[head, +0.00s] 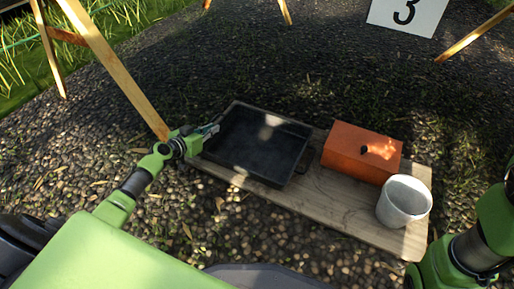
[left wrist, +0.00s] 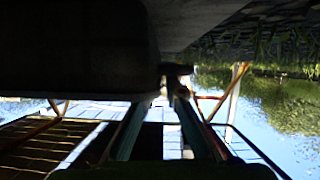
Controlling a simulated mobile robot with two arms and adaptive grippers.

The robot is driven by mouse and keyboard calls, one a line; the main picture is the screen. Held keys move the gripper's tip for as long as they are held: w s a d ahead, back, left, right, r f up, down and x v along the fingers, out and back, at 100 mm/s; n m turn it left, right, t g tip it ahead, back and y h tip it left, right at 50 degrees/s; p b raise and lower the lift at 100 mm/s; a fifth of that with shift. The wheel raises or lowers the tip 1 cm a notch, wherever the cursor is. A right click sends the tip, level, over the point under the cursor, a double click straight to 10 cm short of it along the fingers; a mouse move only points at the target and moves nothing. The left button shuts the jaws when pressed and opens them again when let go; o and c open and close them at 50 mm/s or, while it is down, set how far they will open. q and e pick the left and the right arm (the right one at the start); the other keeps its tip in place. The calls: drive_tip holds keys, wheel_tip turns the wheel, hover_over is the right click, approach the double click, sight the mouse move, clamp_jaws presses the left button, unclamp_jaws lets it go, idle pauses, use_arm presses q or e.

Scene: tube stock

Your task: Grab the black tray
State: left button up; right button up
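The black tray (head: 258,140) lies flat on the left part of a wooden board (head: 335,200). It is shallow, rectangular and looks empty, with a dark handle on its right side. My left gripper (head: 214,129) is at the tray's left edge, where its fingertips meet or overlap the rim. In the left wrist view, the two fingers (left wrist: 170,88) converge near a small dark part, possibly the tray's left handle. Shadow hides whether they grip it. Part of my right arm shows at the right edge; its gripper is out of view.
A wooden leg (head: 120,70) rises close behind my left gripper. Gravel surrounds the board. A sign with a 3 (head: 408,12) stands at the back.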

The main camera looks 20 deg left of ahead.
use_arm(q)
drive_tip(key=b+x, duration=0.2)
drive_tip(key=x, duration=0.2)
drive_tip(key=shift+s+d+f, duration=0.15)
drive_tip(key=shift+w, duration=0.3)
clamp_jaws()
